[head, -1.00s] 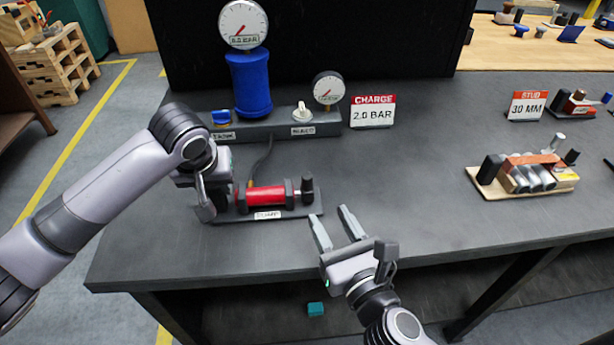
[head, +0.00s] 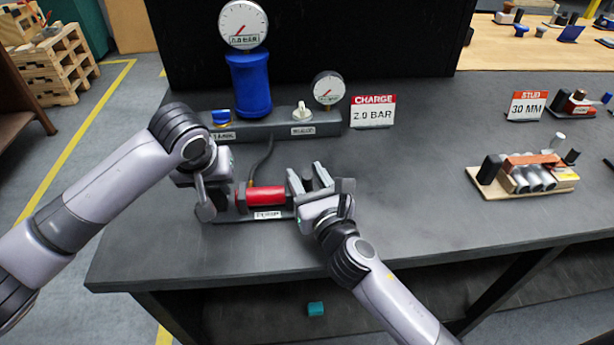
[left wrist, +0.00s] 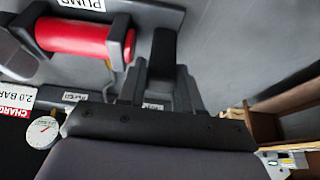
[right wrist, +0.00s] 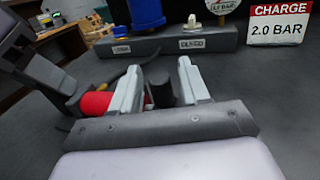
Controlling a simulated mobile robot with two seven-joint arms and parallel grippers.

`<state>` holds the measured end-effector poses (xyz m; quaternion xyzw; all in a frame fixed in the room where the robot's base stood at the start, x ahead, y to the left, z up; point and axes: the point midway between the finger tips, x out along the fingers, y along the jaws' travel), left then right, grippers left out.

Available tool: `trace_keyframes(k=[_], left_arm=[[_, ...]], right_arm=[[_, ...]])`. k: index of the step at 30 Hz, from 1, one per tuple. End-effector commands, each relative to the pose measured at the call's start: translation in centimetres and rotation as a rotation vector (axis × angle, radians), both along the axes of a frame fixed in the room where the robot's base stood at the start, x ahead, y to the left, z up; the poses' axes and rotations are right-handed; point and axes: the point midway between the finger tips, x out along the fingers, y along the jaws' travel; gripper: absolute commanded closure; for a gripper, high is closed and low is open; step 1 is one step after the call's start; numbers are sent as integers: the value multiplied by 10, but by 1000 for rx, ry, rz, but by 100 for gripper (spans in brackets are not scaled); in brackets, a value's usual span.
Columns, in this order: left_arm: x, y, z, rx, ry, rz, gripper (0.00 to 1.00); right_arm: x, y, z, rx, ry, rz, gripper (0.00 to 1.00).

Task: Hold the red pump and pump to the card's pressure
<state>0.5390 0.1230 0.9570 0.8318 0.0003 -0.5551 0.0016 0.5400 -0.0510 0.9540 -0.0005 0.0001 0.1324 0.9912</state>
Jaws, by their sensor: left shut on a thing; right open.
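The red pump (head: 266,196) lies on its dark base on the bench, with a label at its front. It also shows in the left wrist view (left wrist: 72,38) and the right wrist view (right wrist: 95,103). My left gripper (head: 217,195) is shut on the pump's left end; its exact grip is partly hidden. My right gripper (head: 309,177) is open, its fingers on either side of the dark handle (right wrist: 160,90) at the pump's right end. The charge card (head: 373,112) reads 2.0 BAR. The large gauge (head: 243,25) sits above the blue tank (head: 249,84); its needle is small.
A manifold (head: 275,127) behind the pump carries a blue knob (head: 221,117), a white bleed knob (head: 302,111) and a smaller gauge (head: 328,88). A hose runs from it to the pump. A wooden block with cylinders (head: 525,173) stands at right. The bench between is clear.

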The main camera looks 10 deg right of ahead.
Motion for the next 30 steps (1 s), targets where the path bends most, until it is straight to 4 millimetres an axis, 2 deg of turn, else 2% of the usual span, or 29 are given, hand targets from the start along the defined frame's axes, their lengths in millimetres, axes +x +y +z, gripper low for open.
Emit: trace_keyframes(k=[6, 8, 10, 11, 17, 30], left_arm=[[0, 1, -1, 1, 1, 2, 100], [0, 1, -1, 1, 1, 2, 100], [0, 1, -1, 1, 1, 2, 100], [0, 1, -1, 1, 1, 2, 100], [0, 1, -1, 1, 1, 2, 100], [0, 1, -1, 2, 1, 4, 100]], right_arm=[[0, 0, 0, 0, 0, 0, 55], [0, 0, 0, 0, 0, 0, 71], [0, 0, 0, 0, 0, 0, 94], [0, 0, 0, 0, 0, -1, 100], [0, -3, 0, -1, 0, -1, 100], [1, -53, 0, -4, -2, -4, 100]])
